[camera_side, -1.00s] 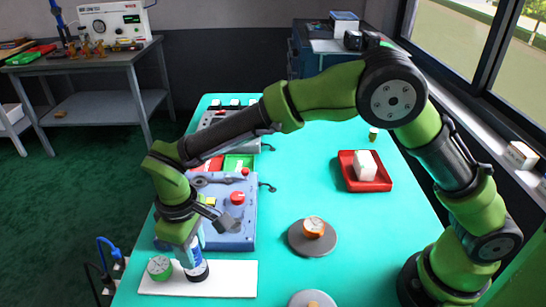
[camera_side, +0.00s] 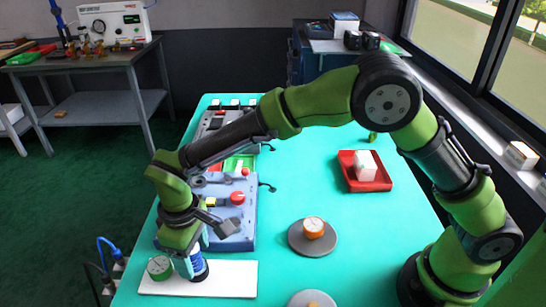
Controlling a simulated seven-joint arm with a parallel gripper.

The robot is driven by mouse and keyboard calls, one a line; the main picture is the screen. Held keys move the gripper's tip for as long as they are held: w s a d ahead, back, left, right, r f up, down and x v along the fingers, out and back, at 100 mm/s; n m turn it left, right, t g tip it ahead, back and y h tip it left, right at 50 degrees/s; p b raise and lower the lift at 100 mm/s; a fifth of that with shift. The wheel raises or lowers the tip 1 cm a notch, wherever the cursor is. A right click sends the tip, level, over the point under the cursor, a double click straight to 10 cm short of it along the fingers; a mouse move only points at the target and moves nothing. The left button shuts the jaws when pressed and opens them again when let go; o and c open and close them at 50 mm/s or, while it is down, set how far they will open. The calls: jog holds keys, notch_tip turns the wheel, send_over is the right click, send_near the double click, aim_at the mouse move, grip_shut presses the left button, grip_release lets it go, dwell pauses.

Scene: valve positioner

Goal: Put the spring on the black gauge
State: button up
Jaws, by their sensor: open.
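A blue coiled spring (camera_side: 200,265) stands upright at the right part of my gripper, above a black round gauge (camera_side: 201,277) on the white plate (camera_side: 232,278). It appears to rest on the gauge, though the contact is small and partly hidden. My gripper (camera_side: 193,263) points down with its jaws open around or just beside the spring; the near finger covers part of it. A green gauge (camera_side: 159,267) stands on the same plate, just left of the gripper.
An orange gauge (camera_side: 313,227) sits on a grey disc (camera_side: 299,244). Another grey disc (camera_side: 297,300) is at the front edge. A red tray (camera_side: 378,185) holds white blocks (camera_side: 365,166). A blue-grey fixture (camera_side: 245,215) with a red knob stands behind the plate.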

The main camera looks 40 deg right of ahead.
notch_tip(320, 180, up, 12)
jog(key=shift+f, duration=0.25)
jog(key=s+d+r+m+t+y, duration=0.1)
jog(key=s+d+r+m, duration=0.15)
jog(key=d, duration=0.45)
jog(key=s+d+r+m+t+y, duration=0.1)
jog(key=s+d+r+m+t, duration=0.2)
jog(key=d, duration=0.5)
jog(key=s+d+r+m, duration=0.1)
jog(key=s+d+r, duration=0.1)
jog(key=d+r, duration=0.35)
jog(key=s+d+f+m+t, duration=0.3)
jog(key=s+d+f+m, duration=0.1)
jog(key=s+d, duration=0.3)
jog(key=shift+s+d+f, duration=0.15)
jog(key=shift+d+f, duration=0.05)
jog(key=shift+d, duration=0.1)
